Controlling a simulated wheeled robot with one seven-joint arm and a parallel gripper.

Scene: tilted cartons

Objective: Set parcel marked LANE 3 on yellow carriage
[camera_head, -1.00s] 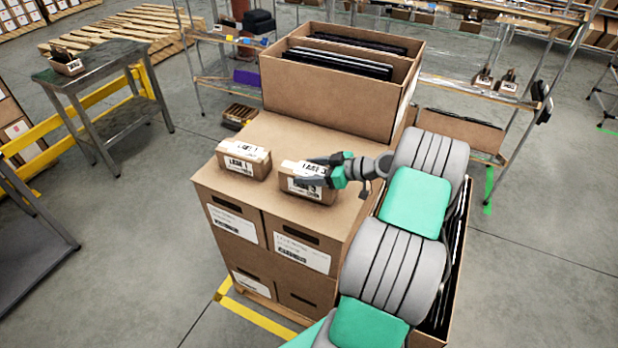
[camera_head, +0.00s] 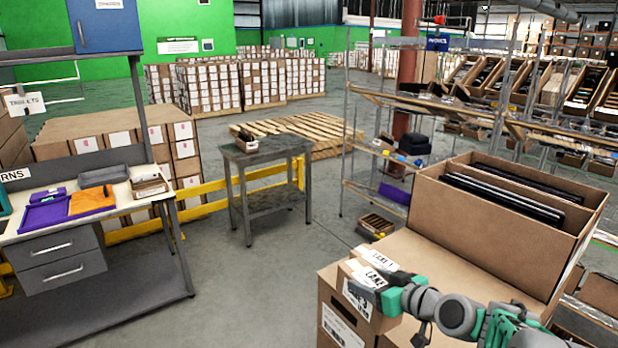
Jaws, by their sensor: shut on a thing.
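The parcel marked LANE 3 (camera_head: 367,297) is a small brown carton with white labels. It is at the front edge of the carton stack, low in the picture right of the middle. My gripper (camera_head: 388,292) is shut on it from the right; its far finger is partly hidden. The parcel marked LANE 1 (camera_head: 379,260) shows just behind it, mostly covered. I cannot tell how far the held parcel is above the stack top. I cannot make out a yellow carriage in this view.
A large open carton (camera_head: 480,235) stands on the carton stack (camera_head: 440,262) behind my arm. A grey metal table (camera_head: 270,152) bears a small box at mid-distance. A yellow rail (camera_head: 205,190) runs behind it. A workbench (camera_head: 85,222) with trays is at left. Bare floor lies between.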

